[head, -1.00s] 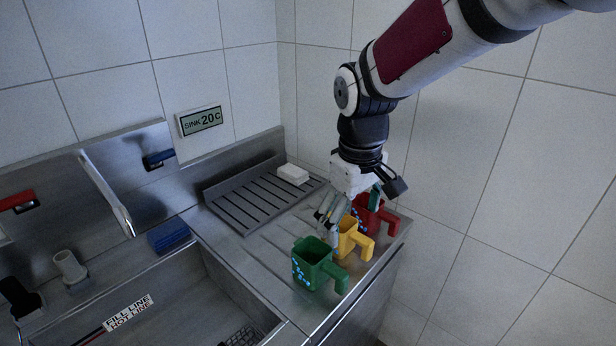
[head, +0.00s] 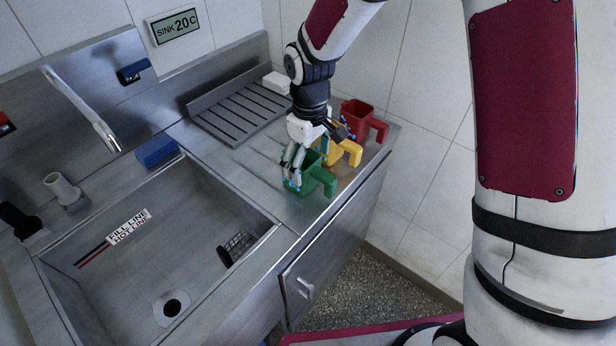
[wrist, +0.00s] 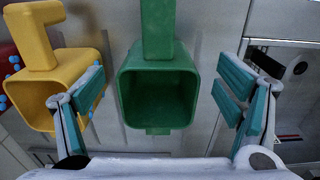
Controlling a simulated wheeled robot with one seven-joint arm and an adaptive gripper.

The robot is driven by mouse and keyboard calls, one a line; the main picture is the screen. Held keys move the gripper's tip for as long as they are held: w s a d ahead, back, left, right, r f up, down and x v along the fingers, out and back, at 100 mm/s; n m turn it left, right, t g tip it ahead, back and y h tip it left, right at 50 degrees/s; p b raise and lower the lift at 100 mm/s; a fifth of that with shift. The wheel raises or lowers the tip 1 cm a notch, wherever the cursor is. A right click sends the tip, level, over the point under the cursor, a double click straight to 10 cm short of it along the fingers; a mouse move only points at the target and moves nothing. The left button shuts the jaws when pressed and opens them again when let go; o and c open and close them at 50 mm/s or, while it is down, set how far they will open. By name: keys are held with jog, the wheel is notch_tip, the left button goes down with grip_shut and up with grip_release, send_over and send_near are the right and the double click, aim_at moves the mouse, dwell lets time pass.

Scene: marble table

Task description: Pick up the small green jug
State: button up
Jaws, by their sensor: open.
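The small green jug (head: 309,178) stands upright on the steel counter near its front edge, its handle toward the lower right. My gripper (head: 303,168) is just above and around it in the head view, partly hiding its rim. In the wrist view the green jug (wrist: 158,92) sits between my open gripper's fingers (wrist: 160,105), its open top facing the camera and its handle at the top. Gaps show between the jug and both fingers, wider on the right finger's side.
A yellow jug (head: 342,153) stands close behind the green one; in the wrist view it (wrist: 50,65) is next to the left finger. A red jug (head: 357,121) is farther back. The sink basin (head: 130,240) lies to the left, and a ribbed drainer (head: 238,115) behind.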

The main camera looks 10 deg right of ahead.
aim_at(308, 174)
jog(key=shift+w+a+f+p, duration=0.1)
jog(key=shift+w+f+p, duration=0.1)
jog(key=shift+f, duration=1.15)
jog(key=shift+w+f+p, duration=0.1)
jog(key=shift+f+p, duration=0.05)
jog(key=shift+f, duration=1.15)
jog(key=c, duration=1.3)
